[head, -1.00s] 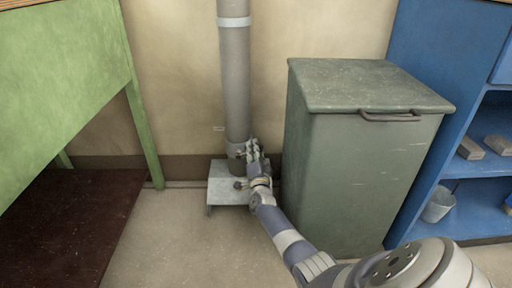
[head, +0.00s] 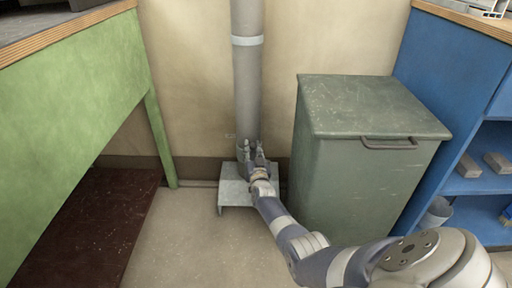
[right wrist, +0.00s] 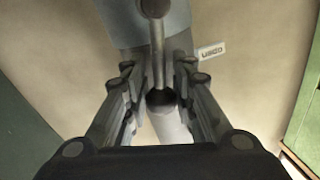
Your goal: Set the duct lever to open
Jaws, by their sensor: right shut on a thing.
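The grey duct (head: 247,85) stands upright against the wall, with a light band around it. Its lever is hidden by my gripper in the head view. In the right wrist view, the lever (right wrist: 157,50) is a thin grey rod with a rounded end, running down between my fingers in front of the duct. My right gripper (head: 256,150) is at the duct's lower part, and its fingers also show in the right wrist view (right wrist: 158,85), shut on the lever. A small label (right wrist: 211,51) that seems to read "open" sits beside the fingers. My left gripper is out of view.
A low grey stand (head: 235,192) is under the duct. A green lidded bin (head: 345,185) stands close to the right of my arm. A green bench (head: 75,110) is at the left, a blue shelf unit (head: 475,95) at the right. Floor in front is clear.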

